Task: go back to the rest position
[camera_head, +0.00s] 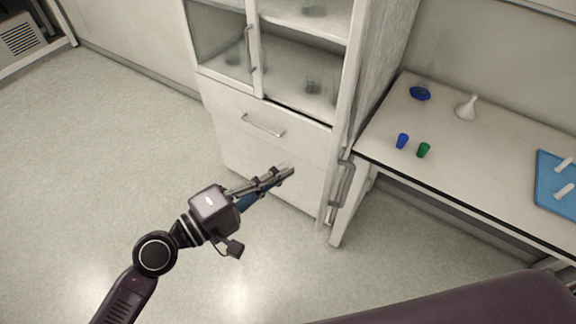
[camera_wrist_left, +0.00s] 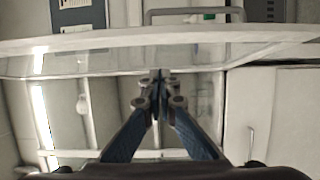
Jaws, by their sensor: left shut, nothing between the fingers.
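My left gripper (camera_head: 284,173) reaches in from the lower left in the head view, in front of the lower part of a white cabinet (camera_head: 262,150). Its fingers are closed together with nothing between them. In the left wrist view the closed fingertips (camera_wrist_left: 159,80) point at the cabinet's glass and pale frame. I cannot tell the exact gap to the cabinet. My right gripper is not in view.
A cabinet door (camera_head: 342,190) with a handle stands at the cabinet's right side. A white table (camera_head: 390,165) holds a blue cup (camera_head: 402,141), a green cup (camera_head: 424,150), a white flask (camera_head: 466,107) and a blue tray (camera_head: 547,185). Floor at left is clear.

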